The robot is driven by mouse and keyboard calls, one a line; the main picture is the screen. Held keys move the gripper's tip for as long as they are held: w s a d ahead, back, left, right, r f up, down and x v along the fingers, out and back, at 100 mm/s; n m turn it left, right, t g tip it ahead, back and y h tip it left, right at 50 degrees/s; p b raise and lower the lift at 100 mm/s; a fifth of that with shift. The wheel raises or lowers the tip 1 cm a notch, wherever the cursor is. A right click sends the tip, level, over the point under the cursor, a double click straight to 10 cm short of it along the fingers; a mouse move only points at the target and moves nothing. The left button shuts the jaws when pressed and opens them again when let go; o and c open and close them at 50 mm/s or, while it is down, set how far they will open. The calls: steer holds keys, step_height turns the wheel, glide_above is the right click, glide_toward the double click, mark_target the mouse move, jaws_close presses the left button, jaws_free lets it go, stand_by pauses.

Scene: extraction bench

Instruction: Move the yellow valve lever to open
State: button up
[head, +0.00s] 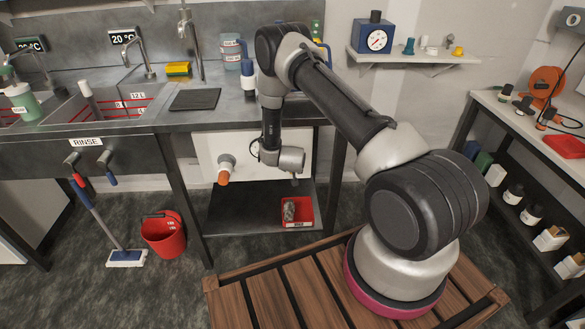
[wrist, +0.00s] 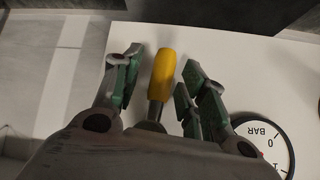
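The yellow valve lever (wrist: 162,75) has a yellow grip on a metal shank. In the wrist view it stands between the two green-padded fingers of my gripper (wrist: 162,78). The fingers are spread, with a visible gap on both sides of the grip. The lever's lower end runs behind my gripper's body, so the valve itself is hidden. In the head view my arm reaches to the white panel (head: 208,150) under the bench. My wrist hides the lever there, and my fingers cannot be made out.
A pressure gauge (wrist: 262,142) marked BAR sits close to the right finger. An orange-ended fitting (head: 224,176) sticks out from the panel. Below are a shelf (head: 245,208) and a red bin (head: 303,205) with a grey item. The bench edge (head: 225,124) runs above.

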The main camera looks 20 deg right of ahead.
steer(key=v, duration=1.2)
